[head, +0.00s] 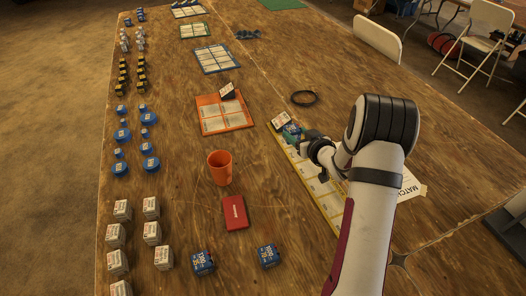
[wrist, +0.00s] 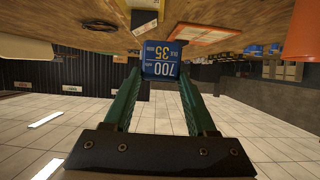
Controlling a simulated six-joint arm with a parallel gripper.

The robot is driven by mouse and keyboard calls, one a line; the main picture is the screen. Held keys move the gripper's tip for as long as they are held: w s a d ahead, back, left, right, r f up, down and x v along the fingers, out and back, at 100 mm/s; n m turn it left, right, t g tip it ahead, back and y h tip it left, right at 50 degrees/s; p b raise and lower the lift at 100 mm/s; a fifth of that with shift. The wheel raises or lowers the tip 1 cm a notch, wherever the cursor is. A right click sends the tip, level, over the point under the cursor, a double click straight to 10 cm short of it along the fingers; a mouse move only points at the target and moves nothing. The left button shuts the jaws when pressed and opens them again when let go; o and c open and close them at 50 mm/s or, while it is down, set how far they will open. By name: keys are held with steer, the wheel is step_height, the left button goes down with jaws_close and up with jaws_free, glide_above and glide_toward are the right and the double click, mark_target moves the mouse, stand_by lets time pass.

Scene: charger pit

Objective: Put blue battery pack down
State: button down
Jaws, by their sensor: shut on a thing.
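The wrist view appears upside down, with the wooden table at the top. In the head view my gripper (head: 303,140) is low over the far part of a long yellow-edged mat (head: 322,187), shut on the blue pack (head: 292,131). A pack with a white label (head: 281,120) is right beside it. I cannot tell whether the held pack touches the mat.
An orange cup (head: 220,168) and a red case (head: 235,213) stand left of the yellow mat. An orange-edged mat (head: 224,127) holds one pack. A black cable ring (head: 304,98) lies behind my gripper. Several packs line the left edge.

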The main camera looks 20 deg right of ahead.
steer(key=w+a+f, duration=0.3)
steer(key=w+a, duration=0.1)
steer(key=w+a+f, duration=0.2)
steer(key=shift+w+a+f, duration=0.3)
steer(key=shift+w+a, duration=0.05)
steer(key=shift+w+a+f, duration=0.1)
steer(key=shift+f, duration=1)
steer(key=shift+w+a+f, duration=0.1)
steer(key=shift+f, duration=1)
steer(key=shift+c, duration=1)
jaws_free()
steer(key=shift+f, duration=0.15)
